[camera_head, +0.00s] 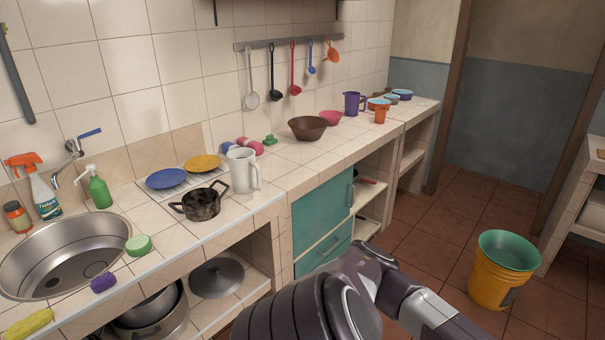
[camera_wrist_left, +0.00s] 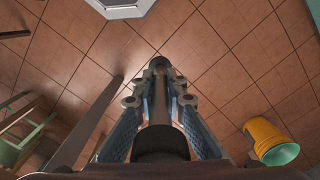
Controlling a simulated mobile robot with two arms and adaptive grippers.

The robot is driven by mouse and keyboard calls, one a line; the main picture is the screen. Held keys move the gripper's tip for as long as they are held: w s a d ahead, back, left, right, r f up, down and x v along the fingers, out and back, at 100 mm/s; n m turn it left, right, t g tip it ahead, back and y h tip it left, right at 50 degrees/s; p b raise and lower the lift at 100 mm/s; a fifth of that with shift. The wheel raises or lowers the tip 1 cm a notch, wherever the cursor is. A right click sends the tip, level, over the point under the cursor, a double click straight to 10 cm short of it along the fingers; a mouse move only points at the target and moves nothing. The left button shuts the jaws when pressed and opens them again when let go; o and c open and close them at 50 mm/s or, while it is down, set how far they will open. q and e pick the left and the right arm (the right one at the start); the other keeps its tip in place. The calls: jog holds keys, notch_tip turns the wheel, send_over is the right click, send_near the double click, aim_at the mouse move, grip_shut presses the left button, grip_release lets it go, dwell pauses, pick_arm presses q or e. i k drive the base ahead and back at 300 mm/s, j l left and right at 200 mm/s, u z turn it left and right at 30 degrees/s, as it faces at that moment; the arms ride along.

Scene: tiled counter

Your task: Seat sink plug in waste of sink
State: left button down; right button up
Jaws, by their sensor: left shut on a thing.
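The steel sink (camera_head: 38,246) is set in the tiled counter at the left in the head view. Its bowl has a dark oval patch (camera_head: 88,268) and a small round mark (camera_head: 54,283); I cannot tell which is the waste. My left gripper (camera_wrist_left: 160,68) shows in the left wrist view with its fingers brought together. It is shut on a dark, rod-like thing with a black cylindrical part (camera_wrist_left: 160,144); I cannot confirm that this is the sink plug. The gripper is above the floor tiles, away from the sink. My right gripper is not in view.
On the counter near the sink are a green sponge (camera_head: 138,245), a purple sponge (camera_head: 103,283), a corn cob (camera_head: 29,324), a green soap bottle (camera_head: 99,190), a spray bottle (camera_head: 46,195) and a black pot (camera_head: 201,204). A yellow bucket (camera_head: 497,286) stands on the floor.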

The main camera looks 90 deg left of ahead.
aim_at(42, 267)
jog(key=u, duration=1.85)
